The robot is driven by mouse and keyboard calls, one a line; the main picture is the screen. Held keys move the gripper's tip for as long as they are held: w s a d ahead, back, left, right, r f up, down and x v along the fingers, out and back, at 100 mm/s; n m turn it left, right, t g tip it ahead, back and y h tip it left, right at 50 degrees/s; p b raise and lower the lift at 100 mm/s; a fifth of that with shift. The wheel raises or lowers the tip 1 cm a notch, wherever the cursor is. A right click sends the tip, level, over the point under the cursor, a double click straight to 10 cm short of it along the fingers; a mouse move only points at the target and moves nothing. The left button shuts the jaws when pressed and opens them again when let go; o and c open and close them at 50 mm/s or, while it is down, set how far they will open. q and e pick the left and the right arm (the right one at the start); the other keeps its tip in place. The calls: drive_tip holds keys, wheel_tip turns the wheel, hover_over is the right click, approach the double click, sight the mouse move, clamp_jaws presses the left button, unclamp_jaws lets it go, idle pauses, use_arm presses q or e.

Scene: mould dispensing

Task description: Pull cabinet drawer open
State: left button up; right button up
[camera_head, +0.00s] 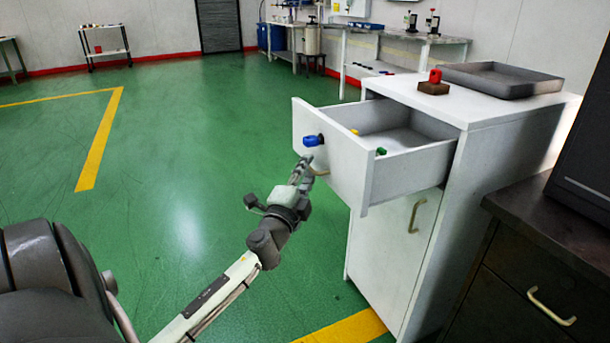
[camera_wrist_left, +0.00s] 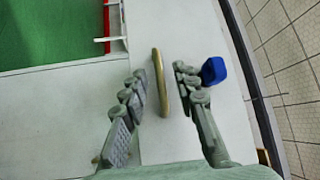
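The white cabinet (camera_head: 500,140) has its top drawer (camera_head: 413,165) pulled out, with the inside visible. My left gripper (camera_head: 303,165) is at the outside of the drawer's front panel. In the left wrist view, the brass bar handle (camera_wrist_left: 160,82) stands between the two fingers of my left gripper (camera_wrist_left: 162,92). The fingers are apart, with a visible gap on each side of the handle. My right gripper is not in view.
A blue object (camera_head: 312,140) shows at the drawer front, close to my gripper. Small yellow (camera_head: 355,132) and green (camera_head: 381,151) pieces are in the drawer. A grey tray (camera_head: 500,80) and a red piece on a brown block (camera_head: 433,88) sit on top. Green floor left is clear.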

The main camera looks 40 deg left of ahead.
use_arm(q)
drive_tip(key=v, duration=1.2)
drive_tip(key=shift+w+f, duration=0.1)
